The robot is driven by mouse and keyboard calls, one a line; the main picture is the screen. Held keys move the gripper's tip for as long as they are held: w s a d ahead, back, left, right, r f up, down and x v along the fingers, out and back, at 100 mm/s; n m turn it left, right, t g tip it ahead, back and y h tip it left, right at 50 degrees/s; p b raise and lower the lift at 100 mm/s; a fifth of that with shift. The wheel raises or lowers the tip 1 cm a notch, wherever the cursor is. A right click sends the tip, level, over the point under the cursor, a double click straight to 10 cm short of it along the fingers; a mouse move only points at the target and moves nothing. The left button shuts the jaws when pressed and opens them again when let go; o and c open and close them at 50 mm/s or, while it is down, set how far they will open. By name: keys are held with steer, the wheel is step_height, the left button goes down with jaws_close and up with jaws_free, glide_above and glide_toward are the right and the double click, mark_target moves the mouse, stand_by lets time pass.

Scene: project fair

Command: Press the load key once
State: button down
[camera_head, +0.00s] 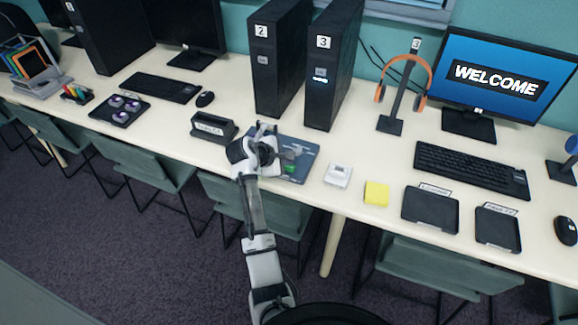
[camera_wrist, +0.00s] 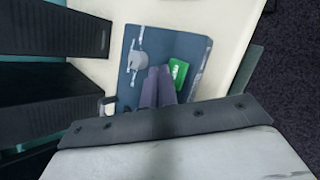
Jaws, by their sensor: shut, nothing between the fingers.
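A blue-grey panel (camera_head: 307,149) lies on the table in front of the black towers. It also shows in the wrist view (camera_wrist: 188,42). A green key (camera_head: 290,168) sits on it, and it shows with pale marking, too small to read, in the wrist view (camera_wrist: 179,72). A grey round part with a thin lever (camera_wrist: 137,61) is on the same panel. My gripper (camera_wrist: 160,70) is over the panel, its fingertips together and empty, just beside the green key. I cannot tell whether they touch the panel. In the head view my wrist hides part of the panel.
Two black towers (camera_head: 278,55) (camera_head: 332,62) stand behind the panel. A dark block sign (camera_head: 213,128) is to its left. A white box (camera_head: 338,175), a yellow pad (camera_head: 376,193) and two black trays (camera_head: 430,209) (camera_head: 497,229) lie to its right.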

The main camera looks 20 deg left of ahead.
mark_target(286, 169)
step_height(286, 169, up, 3)
steer(key=shift+f+p, duration=0.2)
steer(key=shift+p, duration=0.7)
steer(key=shift+r, duration=1.2)
